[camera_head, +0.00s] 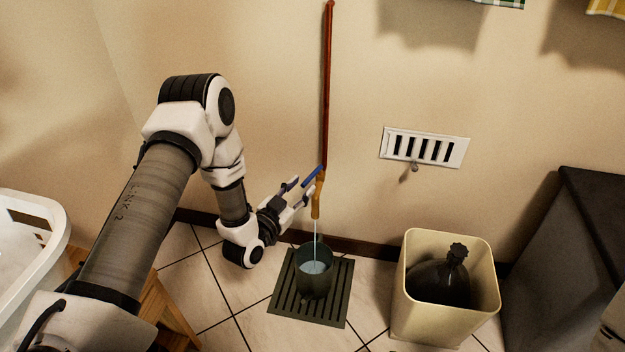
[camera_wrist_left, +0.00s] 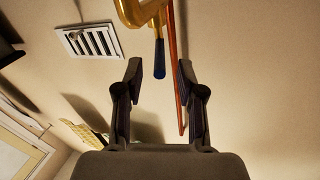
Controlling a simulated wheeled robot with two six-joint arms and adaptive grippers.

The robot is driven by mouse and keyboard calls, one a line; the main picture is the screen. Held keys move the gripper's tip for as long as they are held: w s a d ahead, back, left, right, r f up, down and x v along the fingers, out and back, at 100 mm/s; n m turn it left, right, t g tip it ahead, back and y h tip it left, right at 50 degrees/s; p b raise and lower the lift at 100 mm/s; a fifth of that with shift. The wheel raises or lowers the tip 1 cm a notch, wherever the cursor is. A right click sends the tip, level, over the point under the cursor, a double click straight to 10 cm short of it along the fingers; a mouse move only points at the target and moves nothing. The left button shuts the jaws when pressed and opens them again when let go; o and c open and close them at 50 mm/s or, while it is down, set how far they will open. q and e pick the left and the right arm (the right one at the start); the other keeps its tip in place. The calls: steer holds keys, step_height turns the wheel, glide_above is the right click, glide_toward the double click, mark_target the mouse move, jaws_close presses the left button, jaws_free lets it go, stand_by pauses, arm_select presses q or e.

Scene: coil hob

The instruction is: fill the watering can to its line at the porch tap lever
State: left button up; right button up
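The brass porch tap (camera_head: 317,205) hangs at the foot of a red-brown pipe on the wall and also shows in the left wrist view (camera_wrist_left: 130,12). Its blue lever (camera_head: 313,176) shows in the left wrist view too (camera_wrist_left: 159,58). A thin stream of water runs from the tap into the dark green watering can (camera_head: 315,283), which stands upright beneath it. Water shows inside the can; I cannot make out a fill line. My left gripper (camera_head: 309,187) is open at the lever, its fingers on either side with gaps in the wrist view. My right gripper is out of view.
The can stands on a dark slatted drain grate (camera_head: 283,308) in the tiled floor. A cream bin (camera_head: 425,318) holding a dark bottle (camera_head: 437,282) stands to the right. A wall vent (camera_head: 425,148) is above it. A white basket (camera_head: 40,205) is at far left.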

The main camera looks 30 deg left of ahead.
mark_target(320, 169)
arm_select(q)
steer(key=w, duration=0.1)
steer(key=w+b, duration=0.1)
steer(key=w, duration=0.3)
steer(key=shift+d+f+b, duration=0.15)
steer(key=shift+d+b, duration=0.1)
steer(key=shift+b, duration=0.1)
steer(key=shift+w, duration=0.5)
jaws_close()
steer(key=shift+d+r, duration=0.1)
steer(key=shift+r, duration=0.1)
steer(key=n+y, duration=0.1)
steer(key=d+n+y, duration=0.1)
steer(key=y, duration=0.1)
steer(key=shift+p, duration=0.35)
steer(key=shift+d+n+g+y+p, duration=0.1)
steer(key=shift+n+g+y+p, duration=0.2)
steer(key=shift+n+y, duration=1)
steer(key=shift+m+y, duration=0.3)
